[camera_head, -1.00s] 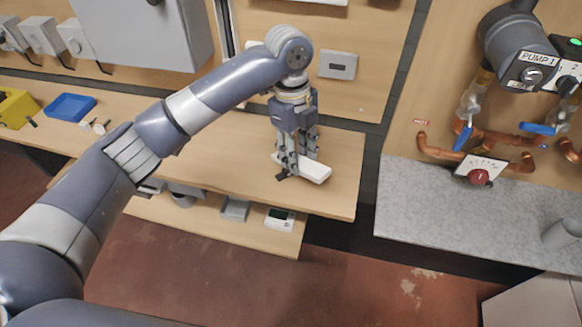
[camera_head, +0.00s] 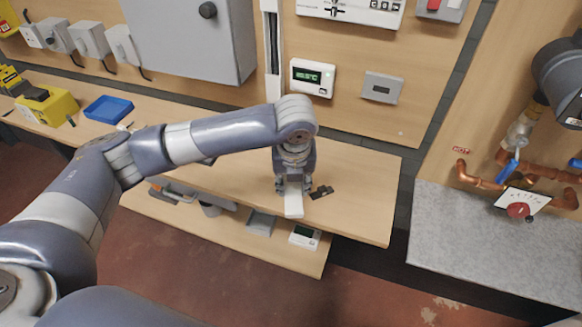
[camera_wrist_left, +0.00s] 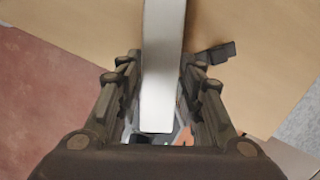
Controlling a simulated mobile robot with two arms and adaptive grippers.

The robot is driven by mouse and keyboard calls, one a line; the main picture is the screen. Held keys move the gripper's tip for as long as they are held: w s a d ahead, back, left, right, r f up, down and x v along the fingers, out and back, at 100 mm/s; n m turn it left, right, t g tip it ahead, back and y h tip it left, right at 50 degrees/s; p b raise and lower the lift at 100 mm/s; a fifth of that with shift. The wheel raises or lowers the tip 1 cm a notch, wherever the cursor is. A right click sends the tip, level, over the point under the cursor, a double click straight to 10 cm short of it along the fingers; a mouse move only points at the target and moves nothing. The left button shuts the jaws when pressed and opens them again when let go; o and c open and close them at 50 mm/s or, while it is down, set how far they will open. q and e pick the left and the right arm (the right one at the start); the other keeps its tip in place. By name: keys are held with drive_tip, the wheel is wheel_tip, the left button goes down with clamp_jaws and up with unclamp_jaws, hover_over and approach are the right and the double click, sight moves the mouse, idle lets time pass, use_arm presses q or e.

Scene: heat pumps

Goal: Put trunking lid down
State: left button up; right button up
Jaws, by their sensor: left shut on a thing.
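The trunking lid (camera_head: 293,200) is a white, narrow strip. My left gripper (camera_head: 293,186) is shut on it above the bench (camera_head: 355,205), near the front edge. The lid's near end reaches the bench edge in the head view. In the left wrist view, the lid (camera_wrist_left: 162,85) runs between the two dark fingers of the gripper (camera_wrist_left: 163,100), its far end cut off by the frame. Whether the lid touches the bench top cannot be told. My right gripper is not in view.
A small black part (camera_head: 321,192) lies on the bench just right of the lid. A blue tray (camera_head: 108,109) and a yellow box (camera_head: 50,107) stand at the left. A lower shelf (camera_head: 225,233) holds several devices. White vertical trunking (camera_head: 268,45) is on the wall panel behind.

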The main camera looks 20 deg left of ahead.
use_arm(q)
drive_tip(key=w+a, duration=0.1)
drive_tip(key=w, duration=0.1)
drive_tip(key=w+a+p, duration=0.1)
drive_tip(key=w, duration=0.1)
drive_tip(key=w+a, duration=0.2)
drive_tip(key=shift+w+a+f, duration=0.1)
drive_tip(key=shift+w+f, duration=0.25)
drive_tip(key=shift+f+p, duration=0.95)
drive_tip(key=shift+f, duration=0.85)
drive_tip(key=o, duration=1.1)
drive_tip(key=shift+c, duration=0.2)
drive_tip(key=r, duration=0.4)
drive_tip(key=s+r+b, duration=0.1)
drive_tip(key=r, duration=0.3)
drive_tip(key=s+r+b, duration=0.1)
drive_tip(key=r, duration=0.2)
drive_tip(key=shift+s+d+r, duration=0.1)
drive_tip(key=shift+d+r, duration=0.3)
